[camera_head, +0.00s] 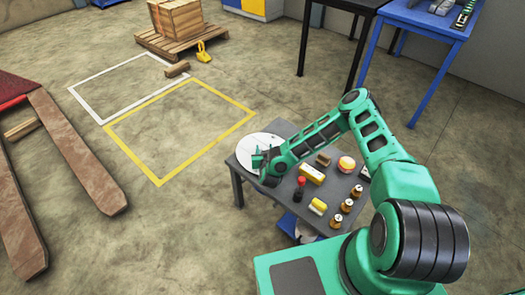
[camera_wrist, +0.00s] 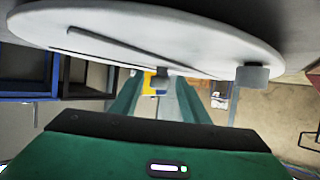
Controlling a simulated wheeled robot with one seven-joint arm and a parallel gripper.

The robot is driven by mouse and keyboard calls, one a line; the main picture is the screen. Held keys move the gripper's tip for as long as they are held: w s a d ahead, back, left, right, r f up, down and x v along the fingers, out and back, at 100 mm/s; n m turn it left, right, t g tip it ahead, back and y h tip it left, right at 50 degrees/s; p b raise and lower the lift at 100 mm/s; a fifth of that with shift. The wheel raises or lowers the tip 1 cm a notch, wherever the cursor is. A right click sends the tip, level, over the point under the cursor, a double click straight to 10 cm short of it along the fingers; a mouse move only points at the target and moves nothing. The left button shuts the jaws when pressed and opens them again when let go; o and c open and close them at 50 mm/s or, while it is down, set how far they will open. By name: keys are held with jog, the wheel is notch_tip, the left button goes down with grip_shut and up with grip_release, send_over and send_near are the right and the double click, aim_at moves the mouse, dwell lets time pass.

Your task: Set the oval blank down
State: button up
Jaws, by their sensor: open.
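The oval blank is a pale, flat, rounded plate (camera_head: 254,142) at the far left corner of the small dark table (camera_head: 238,187). My gripper (camera_head: 261,160) is in front of it and hides part of it. In the wrist view the blank (camera_wrist: 160,22) spans the top of the picture close up, with a thin ridge and grey stubs on its face. My gripper (camera_wrist: 160,100) is open, its green fingers either side of one stub. I cannot tell whether they touch it, or whether the blank rests on the table.
The table holds a yellow box (camera_head: 312,174), a red-capped bottle (camera_head: 299,188), a round orange-and-white item (camera_head: 346,164) and several small jars. A pallet with a crate (camera_head: 176,18) stands behind.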

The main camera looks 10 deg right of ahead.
jog(key=v, duration=1.2)
